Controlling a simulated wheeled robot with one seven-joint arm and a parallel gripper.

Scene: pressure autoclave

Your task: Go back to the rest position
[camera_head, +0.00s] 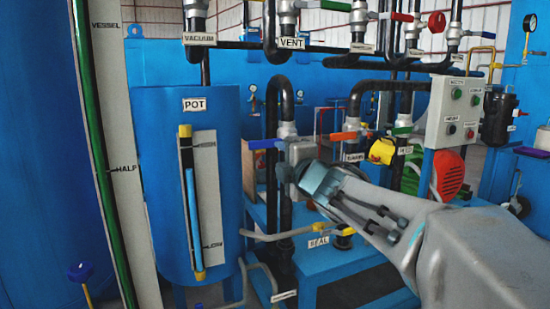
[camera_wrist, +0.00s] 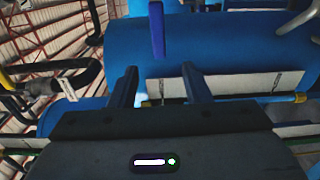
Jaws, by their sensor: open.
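My gripper (camera_head: 302,178) reaches in from the right in the head view, in front of the pipework and to the right of the blue POT tank (camera_head: 150,130). In the wrist view my gripper (camera_wrist: 160,84) shows two dark fingers spread apart with nothing between them. A blue lever handle (camera_wrist: 157,28) stands just beyond the fingertips, apart from them. A blue lever (camera_head: 265,143) also shows in the head view, just above and left of my gripper.
Labelled valves and black pipes crowd the area behind my gripper. A yellow handle (camera_head: 382,151) and a grey control box (camera_head: 455,112) stand to the right. A blue stand (camera_head: 335,262) with a SEAL label lies below. A sight gauge (camera_head: 191,205) fronts the tank.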

